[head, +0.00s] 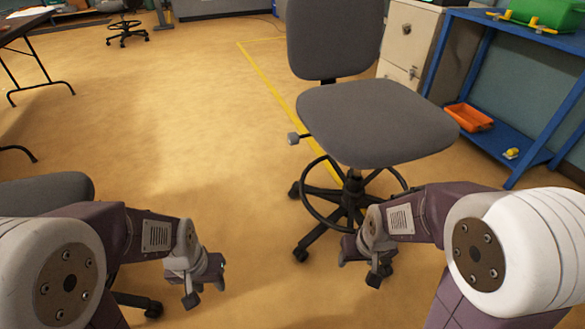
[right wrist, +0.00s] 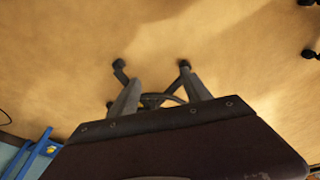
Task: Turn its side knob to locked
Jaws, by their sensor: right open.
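A grey swivel chair (head: 375,120) with a foot ring and black wheeled base stands in front of me, right of centre. My right gripper (head: 362,272) is open and empty, low in front of the chair base and well below the knob. The right wrist view shows its two fingers (right wrist: 160,90) apart, with the chair's base beyond them; the knob is not seen there. My left gripper (head: 207,287) hangs open and empty over the floor, left of the chair.
A blue shelf (head: 505,135) with an orange tray (head: 469,117) stands at the right, beside a beige cabinet (head: 407,40). Part of another grey chair (head: 45,188) is close at the left. Open floor (head: 190,120) lies left of the chair.

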